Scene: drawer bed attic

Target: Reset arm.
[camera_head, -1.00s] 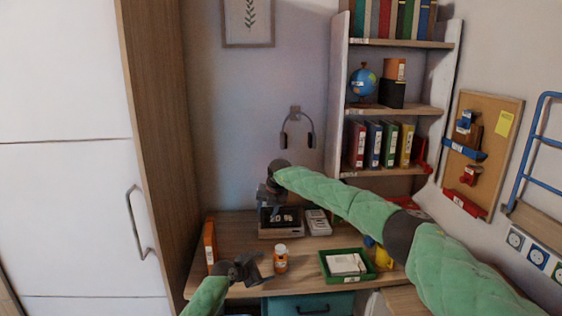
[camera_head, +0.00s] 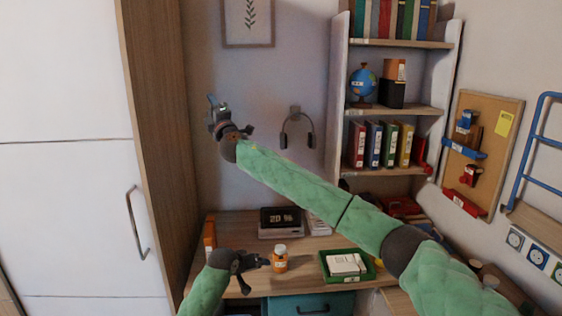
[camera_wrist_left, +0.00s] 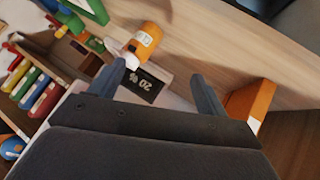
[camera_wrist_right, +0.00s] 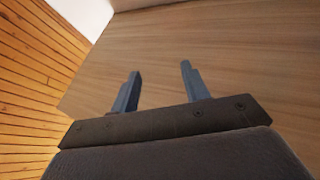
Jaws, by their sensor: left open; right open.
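My right gripper (camera_head: 215,108) is raised high in front of the wall, left of the headphones, with its arm reaching across from the lower right. In the right wrist view its two fingers (camera_wrist_right: 160,88) are apart with nothing between them, in front of a wooden panel. My left gripper (camera_head: 254,268) is low at the desk's front left, just left of the orange bottle (camera_head: 280,259). In the left wrist view its fingers (camera_wrist_left: 160,85) are apart and empty, with the orange bottle (camera_wrist_left: 145,40) and the clock (camera_wrist_left: 143,85) beyond.
The desk (camera_head: 235,225) carries the clock (camera_head: 280,221), an orange book (camera_head: 209,238) and a green tray (camera_head: 328,276) with white cards. Headphones (camera_head: 297,130) hang on the wall. A shelf (camera_head: 390,110) with binders stands right, a tall wooden-sided cabinet (camera_head: 160,140) left.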

